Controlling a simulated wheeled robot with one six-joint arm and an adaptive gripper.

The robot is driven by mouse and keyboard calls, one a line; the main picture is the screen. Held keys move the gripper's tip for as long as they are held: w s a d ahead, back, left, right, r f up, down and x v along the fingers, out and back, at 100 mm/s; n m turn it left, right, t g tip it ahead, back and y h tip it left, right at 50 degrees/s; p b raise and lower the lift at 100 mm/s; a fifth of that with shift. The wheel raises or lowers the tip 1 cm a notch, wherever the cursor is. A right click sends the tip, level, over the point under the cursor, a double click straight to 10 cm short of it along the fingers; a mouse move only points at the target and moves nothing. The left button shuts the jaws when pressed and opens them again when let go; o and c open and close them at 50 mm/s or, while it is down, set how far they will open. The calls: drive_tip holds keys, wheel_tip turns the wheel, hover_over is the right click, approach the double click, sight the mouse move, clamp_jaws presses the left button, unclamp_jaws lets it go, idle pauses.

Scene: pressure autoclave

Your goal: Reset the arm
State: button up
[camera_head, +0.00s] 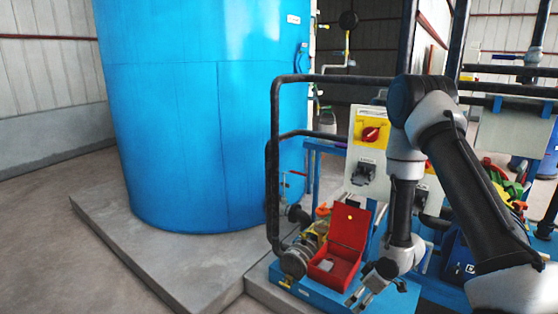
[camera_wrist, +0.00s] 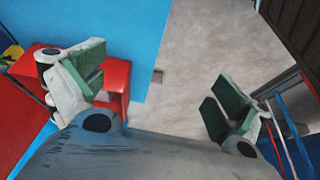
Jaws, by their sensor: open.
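My arm reaches in from the right in the head view and bends down at the wrist. My gripper (camera_head: 370,292) hangs low, in front of and to the right of the open red box (camera_head: 350,228). In the wrist view, the two fingers with green pads stand wide apart, and my gripper (camera_wrist: 160,86) has nothing between them. Red surfaces, probably the red box (camera_wrist: 118,78), show behind the left finger. I cannot tell whether the finger touches it.
A large blue tank (camera_head: 200,120) stands on a concrete plinth (camera_head: 150,258) at the left. Dark pipes (camera_head: 275,150) rise beside the box. A panel with a red-and-yellow switch (camera_head: 371,134) is behind the arm. A blue bag (camera_head: 460,262) and coloured items crowd the right. Floor at far left is clear.

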drive_tip(key=s+d+m+g+h, duration=0.2)
drive_tip(key=s+d+h, duration=0.1)
drive_tip(key=s+d, duration=0.25)
drive_tip(key=s+d+r+m+g+h, duration=0.25)
drive_tip(key=d+r, duration=0.35)
drive_tip(key=r, duration=0.4)
drive_tip(key=s+r+m+t, duration=0.2)
drive_tip(key=s+r, duration=0.3)
drive_tip(key=r, duration=0.6)
drive_tip(key=s+r+m+t+y, duration=0.1)
drive_tip(key=s+r, duration=0.3)
drive_tip(key=r, duration=0.7)
drive_tip(key=s+r+m+t, duration=0.2)
drive_tip(key=s+r, duration=0.3)
drive_tip(key=r, duration=0.6)
drive_tip(key=shift+s+a+r+m+t, duration=0.25)
drive_tip(key=shift+s+m+t, duration=0.1)
drive_tip(key=shift+t, duration=0.3)
drive_tip(key=shift+y, duration=0.25)
